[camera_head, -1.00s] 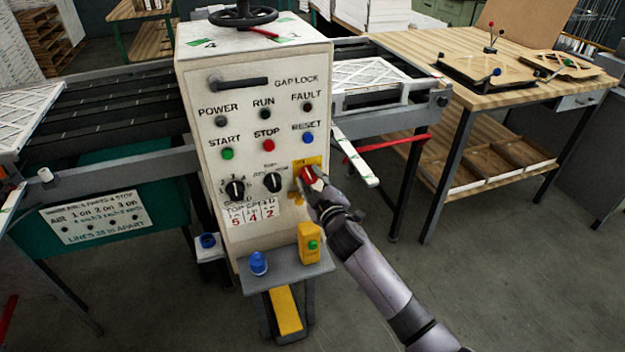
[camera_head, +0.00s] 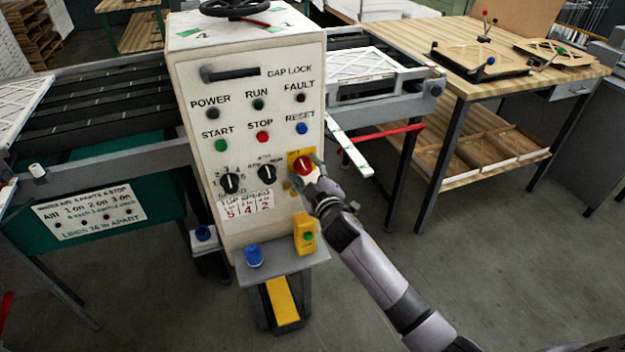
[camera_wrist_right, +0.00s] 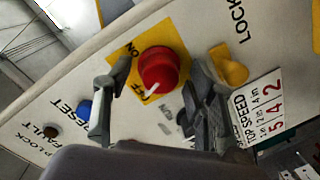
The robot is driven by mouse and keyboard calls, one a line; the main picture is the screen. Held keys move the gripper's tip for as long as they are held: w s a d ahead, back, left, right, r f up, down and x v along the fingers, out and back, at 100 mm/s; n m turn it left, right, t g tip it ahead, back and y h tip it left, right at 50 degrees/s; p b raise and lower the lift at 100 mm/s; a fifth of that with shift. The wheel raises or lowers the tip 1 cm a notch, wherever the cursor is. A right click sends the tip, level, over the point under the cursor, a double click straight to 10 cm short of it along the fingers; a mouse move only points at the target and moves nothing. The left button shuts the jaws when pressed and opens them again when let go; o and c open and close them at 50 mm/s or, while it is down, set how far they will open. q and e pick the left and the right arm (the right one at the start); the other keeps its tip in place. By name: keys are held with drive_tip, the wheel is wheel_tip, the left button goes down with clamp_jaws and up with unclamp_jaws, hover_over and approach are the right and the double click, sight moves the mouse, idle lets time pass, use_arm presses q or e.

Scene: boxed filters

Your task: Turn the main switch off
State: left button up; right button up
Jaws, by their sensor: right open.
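The main switch is a red round knob (camera_head: 304,164) on a yellow plate, low on the right of the control cabinet's front. In the right wrist view the knob (camera_wrist_right: 162,69) shows a white mark on its edge, beside the lettering OFF; ON is also printed on the plate (camera_wrist_right: 122,58). My right gripper (camera_head: 316,180) is just below and right of the knob in the head view. In the wrist view its fingers (camera_wrist_right: 160,88) are spread on either side of the knob, with gaps visible between. Contact cannot be told. My left gripper is not in view.
The cabinet (camera_head: 240,105) carries buttons and two black dials (camera_head: 267,174) left of the switch. A yellow box with a green button (camera_head: 304,233) and a blue button (camera_head: 253,256) stand on a shelf below. A wooden table (camera_head: 480,75) is at right.

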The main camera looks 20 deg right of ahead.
drive_tip(key=s+r, duration=0.1)
drive_tip(key=s, duration=1)
drive_tip(key=shift+s+d, duration=0.2)
drive_tip(key=shift+s, duration=0.15)
